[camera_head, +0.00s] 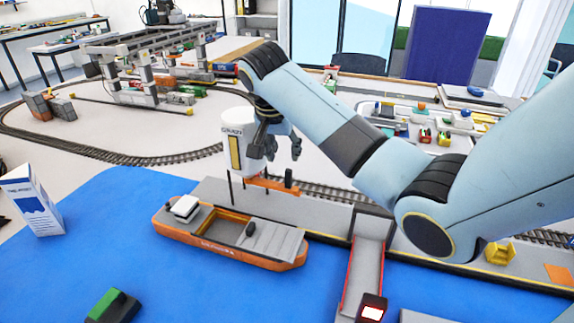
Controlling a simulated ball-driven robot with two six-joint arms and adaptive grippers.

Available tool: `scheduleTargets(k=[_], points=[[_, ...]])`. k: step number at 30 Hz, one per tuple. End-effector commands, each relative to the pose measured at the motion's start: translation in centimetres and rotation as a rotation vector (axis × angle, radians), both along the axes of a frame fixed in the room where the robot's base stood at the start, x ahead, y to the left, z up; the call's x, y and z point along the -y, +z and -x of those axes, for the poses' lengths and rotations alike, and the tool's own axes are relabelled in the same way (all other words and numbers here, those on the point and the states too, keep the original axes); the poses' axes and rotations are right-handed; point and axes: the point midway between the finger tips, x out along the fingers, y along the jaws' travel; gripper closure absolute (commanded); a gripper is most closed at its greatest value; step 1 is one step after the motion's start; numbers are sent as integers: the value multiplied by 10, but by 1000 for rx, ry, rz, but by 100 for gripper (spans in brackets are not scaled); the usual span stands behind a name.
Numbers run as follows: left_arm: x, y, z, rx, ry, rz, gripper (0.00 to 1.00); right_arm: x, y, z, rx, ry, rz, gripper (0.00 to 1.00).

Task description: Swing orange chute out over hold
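The orange chute (268,185) is a short bar below the white grain silo (238,150). It lies along the grey quay, behind the ship, and a small dark upright piece (289,177) stands at its right end. The orange ship (230,247) lies on the blue surface in front of the quay. Its open hold (213,223) is between the white cabin and the grey deck. My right gripper (283,147) is beside the silo, above the chute and apart from it. Its dark fingers look spread with nothing between them. My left gripper is out of view.
A grey ramp with red edges (362,275) stands right of the ship. Rail track (140,158) curves behind the quay. A gantry crane (145,50) stands at the back left. A white-and-blue box (32,205) and a green-topped block (112,307) are at left.

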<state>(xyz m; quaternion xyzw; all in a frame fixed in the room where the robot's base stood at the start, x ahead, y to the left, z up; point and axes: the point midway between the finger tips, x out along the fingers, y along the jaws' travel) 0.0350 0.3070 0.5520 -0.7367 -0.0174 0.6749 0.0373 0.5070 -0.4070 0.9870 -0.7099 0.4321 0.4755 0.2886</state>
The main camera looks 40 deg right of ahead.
Motion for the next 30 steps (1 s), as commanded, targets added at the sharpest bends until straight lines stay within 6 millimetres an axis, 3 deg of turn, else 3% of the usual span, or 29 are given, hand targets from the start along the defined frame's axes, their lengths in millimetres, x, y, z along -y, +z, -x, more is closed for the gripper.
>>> scheduleTargets(k=[7, 13, 26, 30], points=[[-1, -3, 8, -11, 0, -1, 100, 17, -47, -8, -4, 0, -1, 62], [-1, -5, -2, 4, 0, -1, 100, 27, -76, -13, -3, 0, -1, 62], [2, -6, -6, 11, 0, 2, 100, 32, -86, -16, 0, 1, 0, 62], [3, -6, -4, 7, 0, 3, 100, 31, -86, -16, 0, 1, 0, 80]])
